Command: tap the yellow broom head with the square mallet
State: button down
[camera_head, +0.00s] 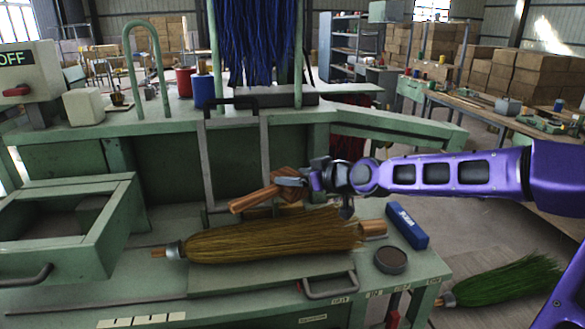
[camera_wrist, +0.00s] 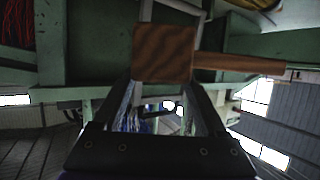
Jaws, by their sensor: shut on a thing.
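The yellow broom head (camera_head: 265,241) lies on its side on the green bench, its bristles pointing right. My gripper (camera_head: 293,182) is above it, shut on the square mallet (camera_head: 254,199). In the wrist view, the mallet's blocky wooden head (camera_wrist: 165,53) sits between the ends of my fingers (camera_wrist: 163,86), and its handle sticks out to the right. In the head view the handle points left and slightly down, just above the broom's bristles. I cannot tell whether the mallet touches the broom. My gripper partly hides the mallet's head in the head view.
A short wooden cylinder (camera_head: 373,228) lies by the bristle tips. A blue box (camera_head: 407,226) and a dark round tin (camera_head: 390,260) are to its right. A grey upright frame (camera_head: 207,165) stands behind the broom. A green broom (camera_head: 507,281) is lower right.

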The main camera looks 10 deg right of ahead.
jog(key=shift+f, duration=0.7)
jog(key=shift+f, duration=0.1)
notch_tip(320, 180, down, 8)
jog(key=b, duration=0.5)
jog(key=shift+r, duration=0.2)
notch_tip(320, 180, up, 6)
jog(key=p, duration=0.5)
jog(key=shift+r+p, duration=0.25)
jog(key=shift+p, duration=0.1)
jog(key=shift+f, duration=0.1)
